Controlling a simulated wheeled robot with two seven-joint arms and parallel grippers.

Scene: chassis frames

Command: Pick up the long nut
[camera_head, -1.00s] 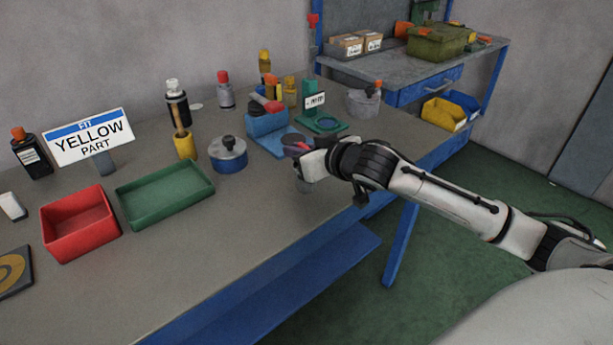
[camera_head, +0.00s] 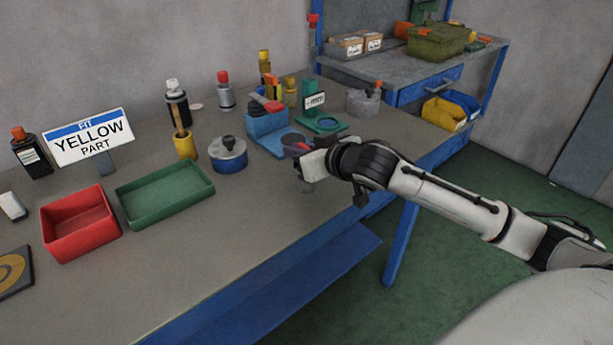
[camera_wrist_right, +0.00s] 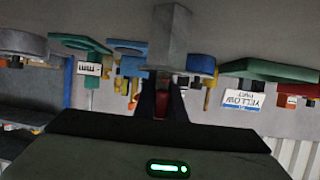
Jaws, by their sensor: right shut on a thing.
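My right gripper (camera_head: 300,164) is over the front part of the workbench, right of the blue round tin. It is shut on a grey, block-like long piece, which I take to be the long nut (camera_wrist_right: 168,38). In the right wrist view, which is upside down, the nut stands out beyond the two dark fingertips (camera_wrist_right: 162,98). In the head view a grey part of the nut (camera_head: 305,186) shows just below the gripper. I cannot tell whether its lower end touches the bench. My left gripper is not in view.
Behind the gripper are a blue stand (camera_head: 266,125) and a green stand (camera_head: 322,124). A blue tin (camera_head: 229,160), green tray (camera_head: 140,222), red bin (camera_head: 108,230) and "YELLOW PART" sign (camera_head: 90,138) are on the left. The bench front between tray and gripper is clear.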

